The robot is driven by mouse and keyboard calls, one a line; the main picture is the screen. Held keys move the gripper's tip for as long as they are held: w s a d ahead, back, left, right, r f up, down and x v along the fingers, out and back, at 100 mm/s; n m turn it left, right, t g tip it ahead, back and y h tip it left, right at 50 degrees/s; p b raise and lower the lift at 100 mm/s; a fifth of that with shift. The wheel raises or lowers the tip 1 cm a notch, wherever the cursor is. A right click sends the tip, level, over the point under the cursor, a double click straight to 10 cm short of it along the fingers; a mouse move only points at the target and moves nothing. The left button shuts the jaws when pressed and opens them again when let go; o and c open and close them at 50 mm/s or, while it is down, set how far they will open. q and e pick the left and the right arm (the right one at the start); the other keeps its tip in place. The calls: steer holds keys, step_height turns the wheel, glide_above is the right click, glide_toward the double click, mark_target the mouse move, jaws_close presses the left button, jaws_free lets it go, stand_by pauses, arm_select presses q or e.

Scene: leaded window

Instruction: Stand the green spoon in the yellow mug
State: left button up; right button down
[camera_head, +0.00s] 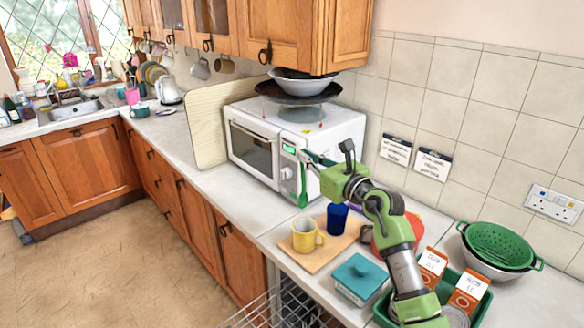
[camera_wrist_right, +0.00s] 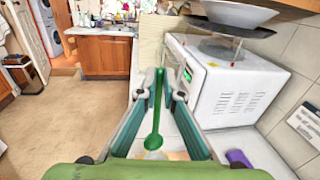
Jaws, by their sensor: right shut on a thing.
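The green spoon (camera_head: 303,184) hangs upright, bowl down, from my right gripper (camera_head: 306,157). The right gripper is shut on its upper end; the wrist view shows the spoon (camera_wrist_right: 156,112) between the two fingers (camera_wrist_right: 160,82). The yellow mug (camera_head: 304,238) stands upright on a wooden board (camera_head: 325,254) on the counter, its handle to the right. In the head view the spoon's bowl is above the mug's rim and apart from it; how far behind the mug it is, I cannot tell exactly. My left gripper is not in view.
A blue cup (camera_head: 337,218) stands just right of the mug. A teal box (camera_head: 360,278) lies in front. A white microwave (camera_head: 265,147) stands behind the spoon. A green colander (camera_head: 497,245) and a green crate (camera_head: 477,312) are at the right.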

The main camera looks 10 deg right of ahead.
steer(key=d, duration=0.1)
steer(key=b, duration=0.8)
glide_above(302, 200)
steer(key=d, duration=0.2)
step_height(302, 200, down, 8)
arm_select(q)
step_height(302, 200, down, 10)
steer(key=b, duration=0.2)
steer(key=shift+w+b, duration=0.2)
steer(key=shift+b, duration=0.2)
arm_select(e)
steer(key=shift+h, duration=0.4)
steer(key=shift+s+f, duration=0.2)
steer(key=shift+f, duration=2.2)
steer(key=shift+m, duration=0.3)
steer(key=c, duration=2.1)
jaws_free()
steer(key=shift+c, duration=0.2)
